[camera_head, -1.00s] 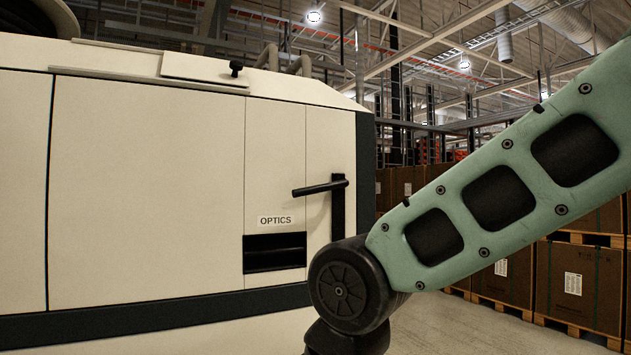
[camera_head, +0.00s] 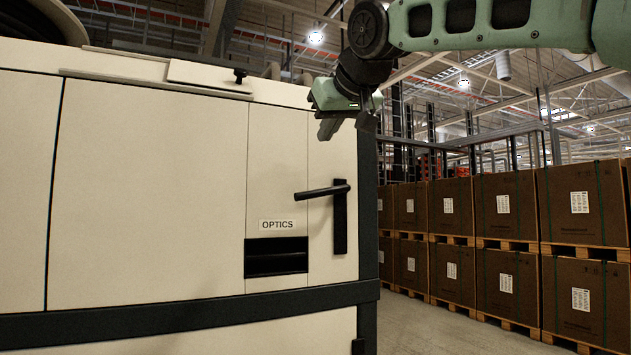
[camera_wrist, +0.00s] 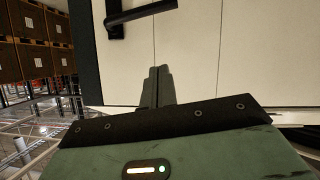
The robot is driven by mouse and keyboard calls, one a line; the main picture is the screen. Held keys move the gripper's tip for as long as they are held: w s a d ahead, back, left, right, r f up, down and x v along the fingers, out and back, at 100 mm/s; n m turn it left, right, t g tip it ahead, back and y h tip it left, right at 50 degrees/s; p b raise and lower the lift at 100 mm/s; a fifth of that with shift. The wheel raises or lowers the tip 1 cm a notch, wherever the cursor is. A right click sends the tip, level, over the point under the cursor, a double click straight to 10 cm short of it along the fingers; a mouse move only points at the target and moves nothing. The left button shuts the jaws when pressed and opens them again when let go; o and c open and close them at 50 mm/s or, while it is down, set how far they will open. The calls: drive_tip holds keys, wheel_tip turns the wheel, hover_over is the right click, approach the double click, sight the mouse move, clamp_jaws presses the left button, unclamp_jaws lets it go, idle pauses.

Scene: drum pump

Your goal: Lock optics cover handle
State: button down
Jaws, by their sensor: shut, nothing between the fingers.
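The optics cover handle (camera_head: 322,192) is a black lever that sticks out to the left, near horizontal, from a black upright plate (camera_head: 340,218) on the cream cabinet. The "OPTICS" label (camera_head: 277,225) is left of it, above a dark recessed slot (camera_head: 276,257). My gripper (camera_head: 326,128) is shut and empty, above the handle and apart from it, with its fingers pointing down. In the wrist view the shut fingers (camera_wrist: 157,87) lie in front of the cream panel, and the handle (camera_wrist: 140,13) shows at the top edge, clear of them.
A lid panel with a black knob (camera_head: 240,75) is on the cabinet's top edge. The cabinet's dark corner edge (camera_head: 368,220) is right of the handle. Stacked brown boxes (camera_head: 507,205) on pallets stand farther back. The space in front of the handle is clear.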

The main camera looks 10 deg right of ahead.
drive_tip(key=shift+w, duration=0.1)
drive_tip(key=p, duration=0.3)
hover_over(320, 191)
drive_tip(key=a, duration=0.2)
drive_tip(key=f, duration=0.4)
drive_tip(key=shift+s+a+f, duration=0.1)
drive_tip(key=shift+s, duration=0.15)
drive_tip(key=f, duration=0.2)
drive_tip(key=s+f, duration=0.1)
drive_tip(key=f, duration=0.1)
drive_tip(key=shift+d, duration=0.4)
drive_tip(key=shift+f, duration=0.1)
